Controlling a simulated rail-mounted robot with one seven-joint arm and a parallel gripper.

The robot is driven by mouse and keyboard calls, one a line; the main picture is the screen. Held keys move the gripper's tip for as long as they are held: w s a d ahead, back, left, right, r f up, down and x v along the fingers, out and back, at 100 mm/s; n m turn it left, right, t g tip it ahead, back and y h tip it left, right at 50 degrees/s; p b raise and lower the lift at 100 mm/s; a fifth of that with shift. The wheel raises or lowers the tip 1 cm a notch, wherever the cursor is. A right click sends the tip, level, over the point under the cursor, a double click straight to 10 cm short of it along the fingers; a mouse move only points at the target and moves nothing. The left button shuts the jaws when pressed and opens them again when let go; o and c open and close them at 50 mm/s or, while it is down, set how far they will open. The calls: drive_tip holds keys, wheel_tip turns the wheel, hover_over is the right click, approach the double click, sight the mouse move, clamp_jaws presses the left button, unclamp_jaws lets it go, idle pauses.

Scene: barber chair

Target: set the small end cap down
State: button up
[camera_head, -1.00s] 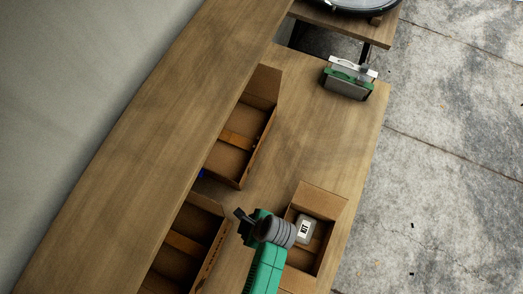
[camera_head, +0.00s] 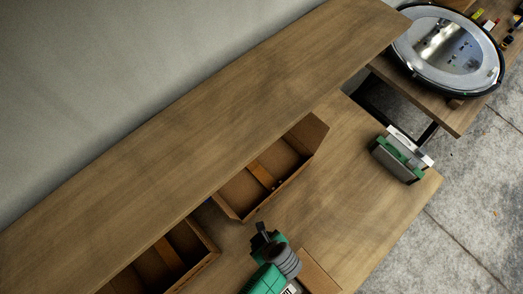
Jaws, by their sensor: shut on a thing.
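My gripper (camera_head: 262,239) is a small dark shape at the end of my green and grey arm, low in the middle of the picture. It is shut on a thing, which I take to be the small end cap. The cap cannot be made out, as the view is from above and the grip is small and dark. My gripper is over the wooden table (camera_head: 345,200), just in front of an open cardboard box. I cannot tell its height above the table.
Open cardboard boxes stand at the shelf edge (camera_head: 150,130), one in the middle (camera_head: 235,202) and one lower left (camera_head: 195,228). Another box (camera_head: 318,278) is partly behind my arm. A green and grey device (camera_head: 400,158) stands right; a round mirror (camera_head: 450,45) lies beyond. Bare table lies between.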

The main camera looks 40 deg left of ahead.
drive_tip(key=shift+f+b, duration=0.55)
drive_tip(key=shift+f, duration=1.8)
drive_tip(key=shift+f, duration=0.15)
drive_tip(key=o, duration=1)
drive_tip(key=shift+r, duration=0.35)
drive_tip(key=p+v, duration=0.3)
drive_tip(key=v, duration=0.8)
drive_tip(key=shift+d+r, duration=0.25)
